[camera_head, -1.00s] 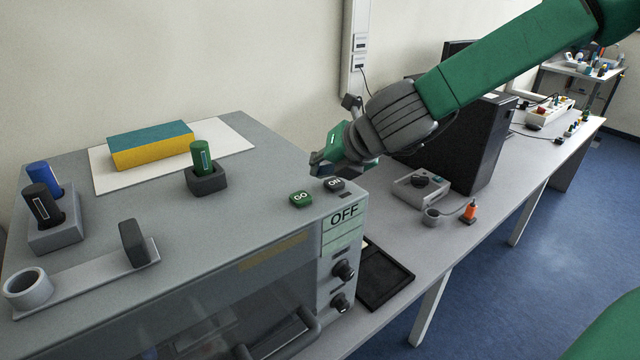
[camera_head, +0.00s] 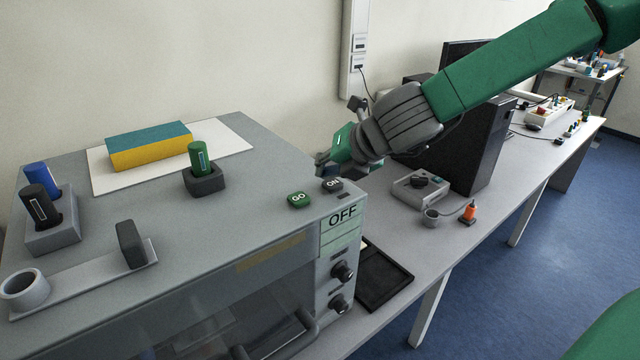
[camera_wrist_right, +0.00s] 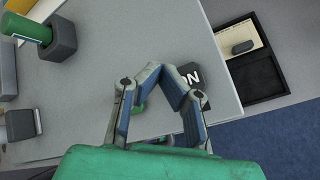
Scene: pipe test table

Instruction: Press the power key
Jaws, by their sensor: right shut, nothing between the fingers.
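The dark ON key (camera_head: 332,184) sits on top of the grey machine near its front right corner, beside the green GO key (camera_head: 298,200). The machine's front panel label (camera_head: 342,217) reads OFF. My right gripper (camera_head: 322,166) is shut and empty, just above and behind the ON key in the head view. In the right wrist view my fingertips (camera_wrist_right: 161,70) meet just left of the ON key (camera_wrist_right: 191,74), and a finger covers part of it. I cannot tell whether they touch it. The GO key is mostly hidden there. My left gripper is not in view.
A green cylinder (camera_head: 198,158) stands in a dark holder on the machine top. A yellow and teal block (camera_head: 150,147) lies on a white sheet. Two dark knobs (camera_head: 342,272) are on the front panel. A black tray (camera_head: 384,279) lies on the table to the right.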

